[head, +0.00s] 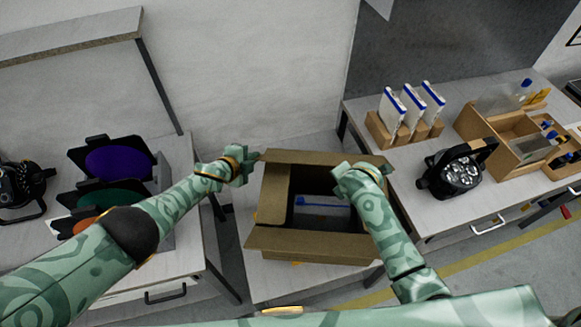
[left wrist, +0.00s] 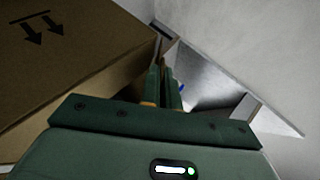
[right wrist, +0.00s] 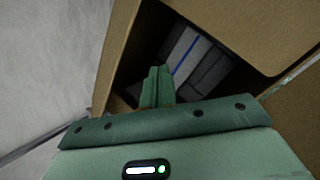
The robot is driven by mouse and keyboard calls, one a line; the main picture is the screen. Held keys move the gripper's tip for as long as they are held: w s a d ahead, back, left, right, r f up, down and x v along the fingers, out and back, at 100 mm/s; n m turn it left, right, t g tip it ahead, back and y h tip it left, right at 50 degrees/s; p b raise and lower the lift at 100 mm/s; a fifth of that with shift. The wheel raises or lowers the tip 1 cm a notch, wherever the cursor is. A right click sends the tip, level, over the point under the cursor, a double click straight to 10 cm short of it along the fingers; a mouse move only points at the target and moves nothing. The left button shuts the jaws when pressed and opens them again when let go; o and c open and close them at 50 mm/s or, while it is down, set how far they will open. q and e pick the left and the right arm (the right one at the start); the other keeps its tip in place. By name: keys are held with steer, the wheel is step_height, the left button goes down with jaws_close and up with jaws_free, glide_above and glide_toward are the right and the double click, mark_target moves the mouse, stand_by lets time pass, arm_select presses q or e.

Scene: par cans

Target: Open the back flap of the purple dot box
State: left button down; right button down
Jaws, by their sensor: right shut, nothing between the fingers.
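The cardboard box (head: 310,246) stands on a light table in the middle of the head view; no purple dot shows. Its top is open, with flaps along several edges. The back flap (head: 312,157) shows as a strip along the far edge. My left gripper (head: 256,157) is at the box's back left corner, beside that strip; its fingers lie close together in the left wrist view (left wrist: 163,80), and whether they pinch anything is unclear. My right gripper (head: 342,172) is shut and empty over the opening's back right part; its fingers show in the right wrist view (right wrist: 157,86).
A white item with a blue stripe (head: 318,205) lies inside the box. The right table holds white cases in a wooden rack (head: 400,128), a black lamp (head: 455,172) and a wooden crate (head: 495,145). The left table holds lamps with coloured filters (head: 118,163). A wall stands behind.

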mark_target(291, 162)
arm_select(q)
steer(key=shift+a, duration=0.1)
arm_select(e)
steer(key=s+a+r+n, duration=0.1)
steer(key=a+r+n, duration=0.2)
steer(key=a+n, duration=0.35)
steer(key=s+a+r+n, duration=0.1)
steer(key=a+r+n, duration=0.2)
steer(key=a, duration=0.6)
steer(key=w+d+f, duration=0.1)
steer(key=w+f, duration=0.4)
steer(key=w, duration=0.3)
steer(key=shift+w, duration=0.1)
